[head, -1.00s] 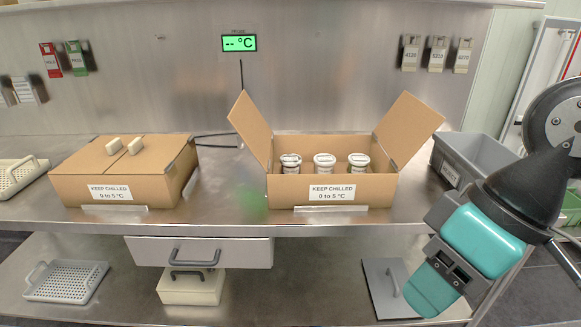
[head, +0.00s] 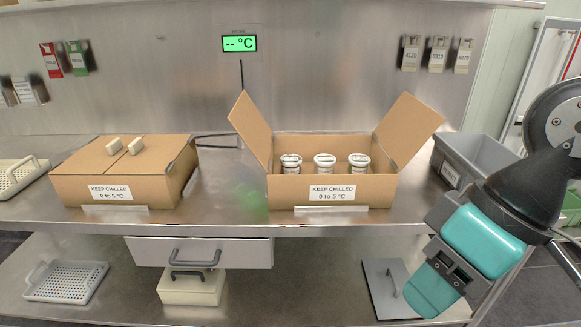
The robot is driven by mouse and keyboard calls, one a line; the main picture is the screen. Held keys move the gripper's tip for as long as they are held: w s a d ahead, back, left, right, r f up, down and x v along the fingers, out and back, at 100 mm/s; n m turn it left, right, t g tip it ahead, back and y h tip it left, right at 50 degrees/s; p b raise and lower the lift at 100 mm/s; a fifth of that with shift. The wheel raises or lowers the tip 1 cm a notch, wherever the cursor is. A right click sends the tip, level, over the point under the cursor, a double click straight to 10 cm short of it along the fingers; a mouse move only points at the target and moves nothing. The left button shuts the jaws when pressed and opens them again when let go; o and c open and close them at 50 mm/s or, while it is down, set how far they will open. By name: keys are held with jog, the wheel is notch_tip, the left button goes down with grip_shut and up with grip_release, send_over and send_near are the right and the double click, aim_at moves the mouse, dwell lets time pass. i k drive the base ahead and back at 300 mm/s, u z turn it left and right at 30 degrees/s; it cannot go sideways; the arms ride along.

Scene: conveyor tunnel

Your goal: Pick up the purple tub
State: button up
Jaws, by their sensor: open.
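I see no purple tub in the head view. An open cardboard box (head: 284,190) stands on the steel bench with its side flaps spread. Three small white jars stand in a row inside it: a left jar (head: 291,164), a middle jar (head: 324,163) and a right jar (head: 359,163). Their lower parts are hidden by the box front. My arm, with teal and black links, hangs at the right in front of the bench. I cannot make out my gripper's fingers in this view.
A closed cardboard box (head: 150,188) stands on the bench at left. A grey bin (head: 480,152) is at the bench's right end, partly behind my arm. A drawer (head: 145,250) hangs below the bench, above a lidded container (head: 190,292).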

aim_at(292, 162)
jog(key=k, duration=0.6)
jog(key=u, duration=0.45)
jog(key=i, duration=1.15)
jog(key=u, duration=0.6)
jog(key=i, duration=0.65)
